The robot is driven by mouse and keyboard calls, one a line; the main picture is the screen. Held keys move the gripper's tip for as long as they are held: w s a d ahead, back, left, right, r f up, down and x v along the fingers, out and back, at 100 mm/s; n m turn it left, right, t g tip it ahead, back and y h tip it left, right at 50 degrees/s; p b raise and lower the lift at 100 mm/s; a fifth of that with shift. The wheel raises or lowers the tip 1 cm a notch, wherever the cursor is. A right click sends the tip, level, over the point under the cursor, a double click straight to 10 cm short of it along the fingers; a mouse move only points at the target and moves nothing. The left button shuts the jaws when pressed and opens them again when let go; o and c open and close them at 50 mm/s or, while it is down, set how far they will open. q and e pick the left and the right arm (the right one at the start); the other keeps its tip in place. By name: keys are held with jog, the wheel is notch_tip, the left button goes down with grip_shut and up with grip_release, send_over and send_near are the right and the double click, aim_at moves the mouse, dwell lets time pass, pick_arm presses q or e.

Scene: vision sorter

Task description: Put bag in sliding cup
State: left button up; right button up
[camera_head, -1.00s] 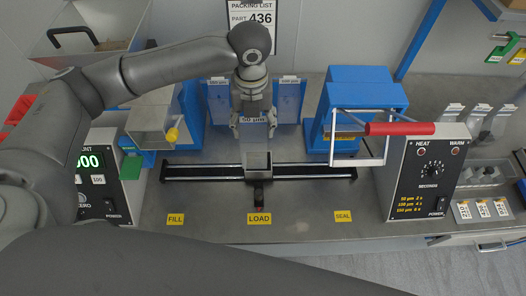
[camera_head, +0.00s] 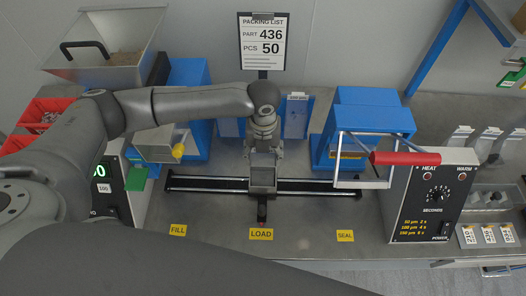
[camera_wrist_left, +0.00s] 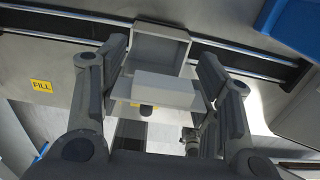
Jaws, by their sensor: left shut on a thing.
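My left gripper (camera_head: 263,151) points down at the back of the sliding cup and is shut on the bag. In the left wrist view the pale bag (camera_wrist_left: 168,90) shows end-on between the two fingers. The sliding cup (camera_head: 263,182) is a grey, open square box on the black rail (camera_head: 320,187), behind the LOAD label (camera_head: 261,234). The cup also shows in the left wrist view (camera_wrist_left: 160,48), just beyond the bag. I cannot tell whether the bag's lower end is inside the cup. My right gripper is not in view.
The blue sealer (camera_head: 365,115) with its red handle (camera_head: 410,158) stands right of the cup. A grey hopper (camera_head: 105,60) and a metal chute (camera_head: 155,147) stand left. Blue bag holders (camera_head: 296,118) are behind the gripper. The bench in front of the rail is clear.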

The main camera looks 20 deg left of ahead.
pick_arm(q)
jog(key=o, duration=0.6)
jog(key=shift+f, duration=0.1)
jog(key=o, duration=0.3)
jog(key=shift+o, duration=0.2)
notch_tip(320, 180, up, 11)
jog(key=shift+r+b, duration=0.15)
jog(key=shift+b, duration=1)
jog(key=shift+r, duration=0.4)
